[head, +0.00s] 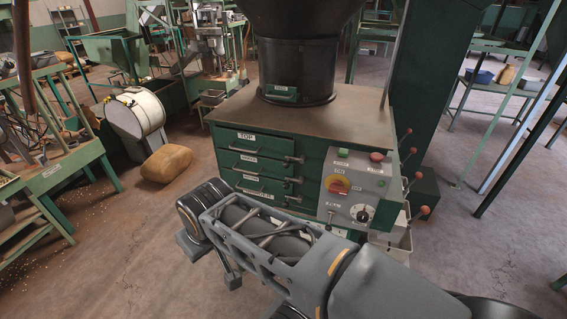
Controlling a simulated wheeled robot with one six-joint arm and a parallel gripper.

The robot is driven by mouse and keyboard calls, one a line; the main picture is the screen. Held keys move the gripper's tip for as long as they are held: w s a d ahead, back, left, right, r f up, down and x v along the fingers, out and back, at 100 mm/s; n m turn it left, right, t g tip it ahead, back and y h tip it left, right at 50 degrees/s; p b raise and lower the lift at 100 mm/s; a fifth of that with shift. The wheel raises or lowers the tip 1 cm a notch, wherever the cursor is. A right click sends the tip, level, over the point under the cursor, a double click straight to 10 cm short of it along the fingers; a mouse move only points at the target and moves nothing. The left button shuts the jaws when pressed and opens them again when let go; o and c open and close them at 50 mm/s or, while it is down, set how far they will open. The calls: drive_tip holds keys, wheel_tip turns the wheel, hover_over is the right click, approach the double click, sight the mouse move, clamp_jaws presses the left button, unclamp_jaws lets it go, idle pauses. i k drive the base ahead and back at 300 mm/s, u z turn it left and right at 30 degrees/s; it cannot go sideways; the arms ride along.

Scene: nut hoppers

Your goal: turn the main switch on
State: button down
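The main switch, a red rotary knob on a yellow plate (338,186), sits on the grey control panel (366,187) on the front of the green machine. Its knob looks roughly level, but its marked position is too small to read. My arm crosses the lower middle of the view, in front of and below the panel. The end of my arm, with my gripper (211,265), is at lower left of the panel, apart from the switch. The fingers are partly hidden by my arm, and I cannot tell how far apart they are.
The panel also has a green button (343,153), a red button (377,157), a black dial (361,213) and a small toggle. Labelled drawers (262,140) are left of it. Red-knobbed levers (405,157) stick out at right. A tan sack (167,164) lies on the floor.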

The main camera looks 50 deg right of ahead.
sight(335, 186)
drive_tip(key=z, duration=1.95)
drive_tip(key=i, duration=0.05)
drive_tip(key=z, duration=0.25)
